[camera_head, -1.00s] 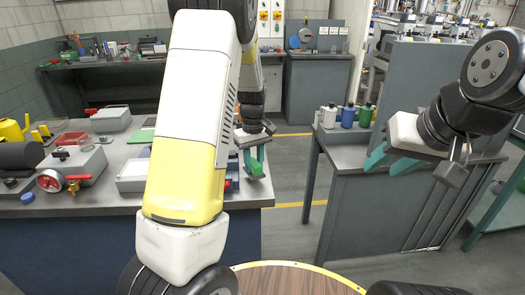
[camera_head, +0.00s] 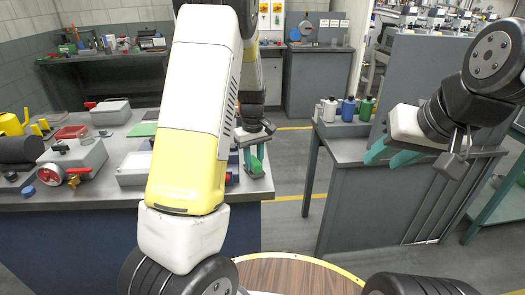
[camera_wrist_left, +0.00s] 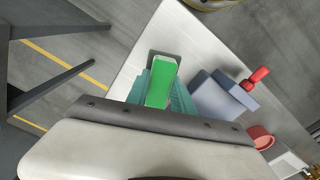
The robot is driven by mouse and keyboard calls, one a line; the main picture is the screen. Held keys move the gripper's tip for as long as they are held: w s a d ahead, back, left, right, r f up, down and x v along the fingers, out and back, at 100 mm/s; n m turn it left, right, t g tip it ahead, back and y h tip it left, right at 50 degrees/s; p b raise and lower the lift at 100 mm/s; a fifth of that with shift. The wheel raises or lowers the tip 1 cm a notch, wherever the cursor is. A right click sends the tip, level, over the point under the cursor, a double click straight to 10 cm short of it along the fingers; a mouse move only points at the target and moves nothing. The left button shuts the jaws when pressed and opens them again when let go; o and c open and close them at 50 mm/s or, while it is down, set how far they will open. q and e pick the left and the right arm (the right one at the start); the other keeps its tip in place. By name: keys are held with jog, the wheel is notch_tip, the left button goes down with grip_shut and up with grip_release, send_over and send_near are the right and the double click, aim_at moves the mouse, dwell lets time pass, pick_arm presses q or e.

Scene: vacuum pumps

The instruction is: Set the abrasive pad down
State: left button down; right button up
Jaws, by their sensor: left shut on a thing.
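The green abrasive pad (camera_head: 256,165) is between the fingers of my left gripper (camera_head: 254,160), over the right end of the left workbench (camera_head: 235,197). In the left wrist view the pad (camera_wrist_left: 160,84) shows as a bright green block between the teal fingers, above the light bench top near its edge. A dark patch on the bench lies just beyond it. I cannot tell whether the pad touches the bench. My right gripper (camera_head: 388,157) is empty, its teal fingers apart, near the grey cabinet on the right.
A blue-grey block (camera_wrist_left: 222,97) and a red-handled part (camera_wrist_left: 256,78) lie beside the pad. A grey pump with a red gauge (camera_head: 72,160) stands on the bench at left. Several bottles (camera_head: 347,109) stand on the right cabinet. Open floor separates bench and cabinet.

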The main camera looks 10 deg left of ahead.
pick_arm(q)
jog(key=shift+f, duration=0.25)
dwell(0.4)
jog(key=c, duration=1)
grip_release()
notch_tip(320, 180, up, 8)
jog(key=shift+f, duration=0.1)
jog(key=shift+c, duration=0.5)
grip_shut()
dwell(0.5)
